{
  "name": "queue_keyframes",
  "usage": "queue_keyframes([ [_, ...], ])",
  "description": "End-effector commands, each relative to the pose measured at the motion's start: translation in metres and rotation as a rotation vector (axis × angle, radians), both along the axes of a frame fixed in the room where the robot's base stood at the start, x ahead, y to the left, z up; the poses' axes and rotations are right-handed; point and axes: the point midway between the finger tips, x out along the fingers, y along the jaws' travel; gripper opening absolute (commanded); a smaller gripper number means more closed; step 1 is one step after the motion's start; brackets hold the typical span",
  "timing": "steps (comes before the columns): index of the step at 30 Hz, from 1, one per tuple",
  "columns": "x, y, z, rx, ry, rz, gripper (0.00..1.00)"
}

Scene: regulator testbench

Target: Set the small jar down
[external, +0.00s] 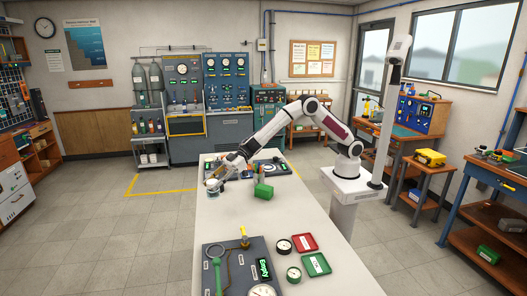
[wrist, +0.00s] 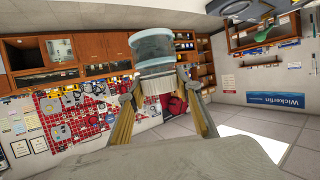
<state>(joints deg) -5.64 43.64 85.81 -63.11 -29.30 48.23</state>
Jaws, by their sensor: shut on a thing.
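The small jar (wrist: 152,48) is a pale, clear-looking cylinder with a blue-green band, at the top middle of the wrist view. My gripper (wrist: 156,82) is shut on it, with one finger on each side. In the external view my gripper (external: 217,180) reaches down at the far left part of the long white bench (external: 225,225). The jar (external: 212,186) is small there, close to the bench's left edge. I cannot tell whether its base touches the bench top or hangs just above it.
A grey test panel (external: 228,262) with gauges fills the near bench. A red tray (external: 304,242) and a green tray (external: 316,264) lie beside it. The bench middle is clear.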

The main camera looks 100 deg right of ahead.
Motion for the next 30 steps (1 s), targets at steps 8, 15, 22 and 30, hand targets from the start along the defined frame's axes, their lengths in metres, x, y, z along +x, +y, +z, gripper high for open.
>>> queue_keyframes([
  [8,-0.028,0.093,0.000,-0.001,-0.002,0.122,0.10],
  [15,-0.061,0.168,0.000,-0.007,-0.006,0.230,0.10],
  [22,-0.100,0.237,0.000,-0.010,-0.009,0.336,0.10],
  [30,-0.153,0.312,0.001,-0.012,-0.013,0.461,0.10],
])
